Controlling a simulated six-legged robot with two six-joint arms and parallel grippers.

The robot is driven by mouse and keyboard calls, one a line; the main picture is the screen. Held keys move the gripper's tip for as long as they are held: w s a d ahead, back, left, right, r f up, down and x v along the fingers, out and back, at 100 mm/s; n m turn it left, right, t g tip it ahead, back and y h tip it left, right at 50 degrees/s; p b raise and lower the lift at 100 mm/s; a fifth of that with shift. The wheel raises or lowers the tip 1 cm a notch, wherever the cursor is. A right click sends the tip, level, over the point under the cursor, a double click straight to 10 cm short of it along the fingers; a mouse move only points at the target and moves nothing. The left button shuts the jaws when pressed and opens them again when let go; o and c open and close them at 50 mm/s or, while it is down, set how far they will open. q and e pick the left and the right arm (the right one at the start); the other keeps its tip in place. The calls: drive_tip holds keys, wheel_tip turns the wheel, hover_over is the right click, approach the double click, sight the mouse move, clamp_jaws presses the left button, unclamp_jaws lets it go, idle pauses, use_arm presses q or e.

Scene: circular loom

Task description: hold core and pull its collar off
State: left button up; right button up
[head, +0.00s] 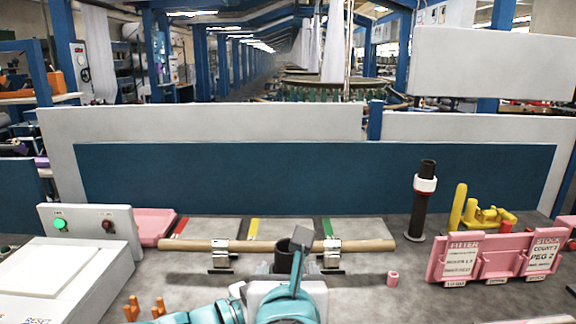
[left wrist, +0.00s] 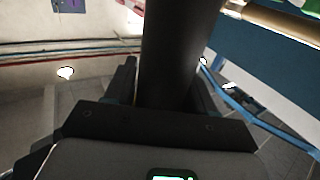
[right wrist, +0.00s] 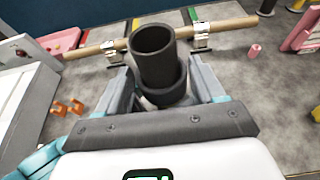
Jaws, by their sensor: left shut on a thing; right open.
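The core is a dark hollow tube (right wrist: 153,55), standing with its open end up in the right wrist view. A wider dark ring (right wrist: 172,92), apparently the collar, sits around its lower visible part. The core's top also shows in the head view (head: 283,247), partly behind my arm. My right gripper (right wrist: 163,80) is open, with a finger on each side of the tube and ring. My left gripper (left wrist: 166,80) is shut on the dark core (left wrist: 180,50), which runs up between its fingers. In the head view my left gripper is hidden.
A wooden rod (head: 190,245) lies across metal clamps behind the core. A small pink cylinder (head: 393,278) and orange pegs (head: 158,307) stand on the table.

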drive_tip(key=c, duration=0.8)
drive_tip(key=shift+c, duration=0.2)
drive_tip(key=shift+r, duration=0.2)
drive_tip(key=shift+r, duration=4.75)
wheel_tip(320, 180, up, 8)
drive_tip(key=shift+f, duration=0.25)
drive_tip(key=shift+r, duration=0.1)
